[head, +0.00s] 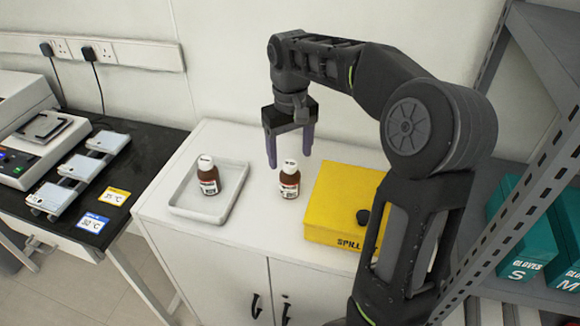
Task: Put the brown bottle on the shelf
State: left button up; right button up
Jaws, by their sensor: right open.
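Two brown bottles with white caps and labels stand on the white cabinet. One brown bottle (208,177) stands upright in a shallow grey tray (181,208). The other brown bottle (289,183) stands upright on the bare cabinet top, between the tray and a yellow box. My right gripper (290,165) points down with its fingers apart, just above and behind the second bottle's cap. It is open and holds nothing. The grey metal shelf (484,238) stands at the right, partly hidden by my right arm. My left gripper is not in view.
The yellow spill box (337,196) stands right of the second bottle. Teal glove boxes (522,250) sit on the shelf unit. A black bench (140,150) with lab equipment is at the left. The cabinet top (225,140) is free behind the tray.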

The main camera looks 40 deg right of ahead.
notch_tip(320, 180, up, 5)
jog(key=shift+f+p, duration=0.1)
jog(key=shift+p, duration=0.5)
jog(key=shift+o, duration=0.3)
